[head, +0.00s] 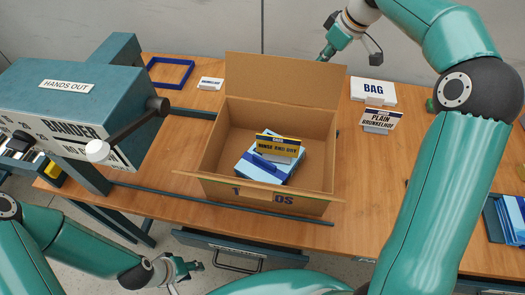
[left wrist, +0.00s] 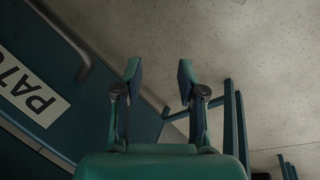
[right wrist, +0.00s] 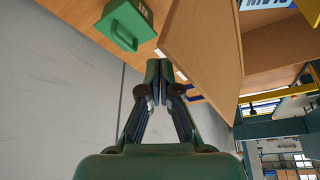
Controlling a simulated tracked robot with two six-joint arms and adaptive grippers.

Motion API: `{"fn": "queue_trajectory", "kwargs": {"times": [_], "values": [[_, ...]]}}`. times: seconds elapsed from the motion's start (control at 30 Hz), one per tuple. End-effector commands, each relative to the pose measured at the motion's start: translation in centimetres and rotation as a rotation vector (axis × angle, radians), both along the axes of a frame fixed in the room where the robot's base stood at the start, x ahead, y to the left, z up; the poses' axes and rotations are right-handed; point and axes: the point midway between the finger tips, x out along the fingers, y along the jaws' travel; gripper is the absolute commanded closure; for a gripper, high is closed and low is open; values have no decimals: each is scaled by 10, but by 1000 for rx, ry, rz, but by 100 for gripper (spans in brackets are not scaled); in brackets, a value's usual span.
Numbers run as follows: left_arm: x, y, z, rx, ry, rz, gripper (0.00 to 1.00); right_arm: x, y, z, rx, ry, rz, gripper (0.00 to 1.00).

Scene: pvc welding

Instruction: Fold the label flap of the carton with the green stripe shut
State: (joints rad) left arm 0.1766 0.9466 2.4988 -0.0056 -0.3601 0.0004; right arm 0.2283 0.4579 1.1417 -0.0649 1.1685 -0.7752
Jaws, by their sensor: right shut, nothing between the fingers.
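The open carton (head: 320,115) stands mid-table with its tall back flap (head: 285,80) upright. Large dark letters, partly hidden, and a thin green stripe show low on its front. I cannot tell which flap carries the label. Inside lie blue and white packs (head: 262,168) and a yellow and dark sign (head: 278,147). My right gripper (head: 325,55) is shut behind the top of the back flap; in the right wrist view its fingertips (right wrist: 158,66) are beside the flap (right wrist: 205,50), touching or not unclear. My left gripper (head: 188,268) is open and empty, low before the table; its fingers (left wrist: 159,72) are apart.
A teal machine (head: 75,95) with a lever stands left of the carton. A green box (right wrist: 125,25) shows in the right wrist view. Rails run beside the carton.

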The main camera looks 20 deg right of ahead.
Motion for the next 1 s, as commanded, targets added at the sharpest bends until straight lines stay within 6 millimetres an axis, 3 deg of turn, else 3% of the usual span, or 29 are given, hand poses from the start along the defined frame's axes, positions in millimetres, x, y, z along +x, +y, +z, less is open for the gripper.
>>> {"fn": "queue_trajectory", "kwargs": {"times": [0.57,1.0], "values": [[0,0,-1,0,0,0,60,-1,0,0,0,0,0,100],[0,0,-25,0,0,0,60,-20,13,-3,0,-1,1,100]]}}
